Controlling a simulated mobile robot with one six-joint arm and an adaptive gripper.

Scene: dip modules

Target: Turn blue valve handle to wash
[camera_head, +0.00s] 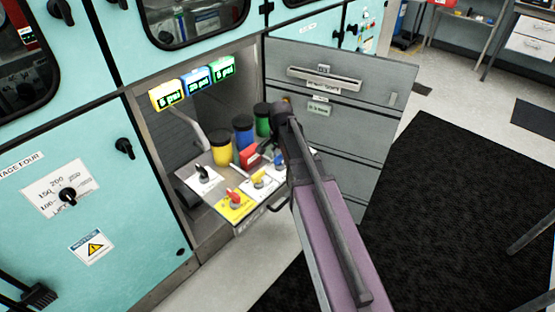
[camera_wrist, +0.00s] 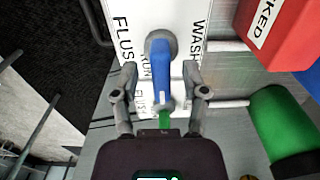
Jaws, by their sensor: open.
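The blue valve handle (camera_wrist: 162,75) shows in the wrist view on a white label plate (camera_wrist: 183,15). Its round pivot is at the top and the lever points down the picture toward my gripper's palm. FLUSH is printed on the left of the plate and WASH on the right; RUN is partly hidden behind the lever. My gripper (camera_wrist: 160,72) is open, with one finger on each side of the lever and visible gaps between. In the head view my arm covers most of the gripper and the blue valve.
A red box (camera_wrist: 282,28) and a green cylinder (camera_wrist: 280,125) lie right of the valve in the wrist view.

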